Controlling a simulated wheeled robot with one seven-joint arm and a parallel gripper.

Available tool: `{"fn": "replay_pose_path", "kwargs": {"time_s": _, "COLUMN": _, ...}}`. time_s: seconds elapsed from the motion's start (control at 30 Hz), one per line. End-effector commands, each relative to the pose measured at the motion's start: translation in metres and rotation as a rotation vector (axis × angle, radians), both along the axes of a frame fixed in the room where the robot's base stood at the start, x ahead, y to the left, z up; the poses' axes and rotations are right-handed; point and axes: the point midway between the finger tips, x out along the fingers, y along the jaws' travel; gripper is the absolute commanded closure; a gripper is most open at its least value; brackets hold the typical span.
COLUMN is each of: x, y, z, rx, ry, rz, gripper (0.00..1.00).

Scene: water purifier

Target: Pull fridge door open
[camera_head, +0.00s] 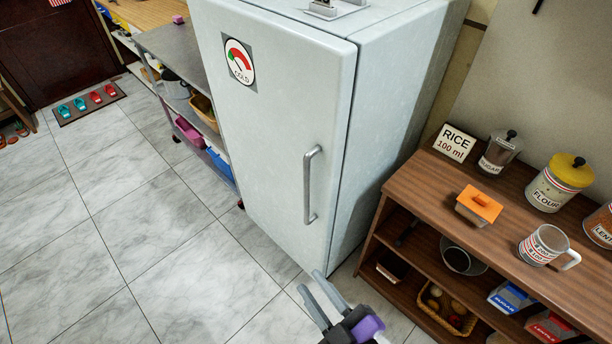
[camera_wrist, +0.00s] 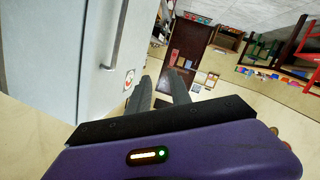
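The fridge (camera_head: 270,120) is tall and pale grey, with a round "COLD" dial on its front. Its door looks shut in the head view. A vertical bar handle (camera_head: 309,185) is on the right side of the door. In the wrist view the fridge (camera_wrist: 60,60) is at the left, with its handle (camera_wrist: 120,35) near the top. My gripper (camera_head: 323,290) is below the handle in the head view, apart from it. Its two fingers are spread with a gap between them and nothing in the gap, as the wrist view also shows (camera_wrist: 158,85).
A brown wooden shelf unit (camera_head: 395,220) stands to the right of the fridge, with jars, a mug and an orange-lidded box on it. A metal rack (camera_head: 170,55) stands to the left. The tiled floor (camera_head: 140,230) in front of the fridge is clear.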

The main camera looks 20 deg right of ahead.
Motion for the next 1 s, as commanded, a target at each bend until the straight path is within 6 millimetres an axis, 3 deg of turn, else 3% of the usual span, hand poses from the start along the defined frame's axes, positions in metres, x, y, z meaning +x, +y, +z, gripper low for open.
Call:
{"fn": "replay_pose_path", "kwargs": {"time_s": 0.1, "x": 0.045, "y": 0.019, "z": -0.020, "rx": -0.258, "ry": -0.007, "rz": 0.042, "gripper": 0.75}}
{"fn": "replay_pose_path", "kwargs": {"time_s": 0.3, "x": 0.119, "y": 0.034, "z": -0.045, "rx": -0.803, "ry": -0.003, "rz": 0.071, "gripper": 0.75}}
{"fn": "replay_pose_path", "kwargs": {"time_s": 0.47, "x": 0.176, "y": 0.028, "z": -0.043, "rx": -1.300, "ry": 0.021, "rz": 0.044, "gripper": 0.75}}
{"fn": "replay_pose_path", "kwargs": {"time_s": 0.6, "x": 0.213, "y": 0.011, "z": -0.026, "rx": -1.768, "ry": 0.096, "rz": -0.017, "gripper": 0.75}}
{"fn": "replay_pose_path", "kwargs": {"time_s": 0.7, "x": 0.221, "y": -0.007, "z": -0.016, "rx": -2.071, "ry": 0.195, "rz": -0.063, "gripper": 0.75}}
{"fn": "replay_pose_path", "kwargs": {"time_s": 0.8, "x": 0.213, "y": -0.026, "z": -0.016, "rx": -2.306, "ry": 0.315, "rz": -0.081, "gripper": 0.75}}
{"fn": "replay_pose_path", "kwargs": {"time_s": 1.0, "x": 0.198, "y": -0.049, "z": -0.009, "rx": -2.528, "ry": 0.482, "rz": -0.084, "gripper": 0.75}}
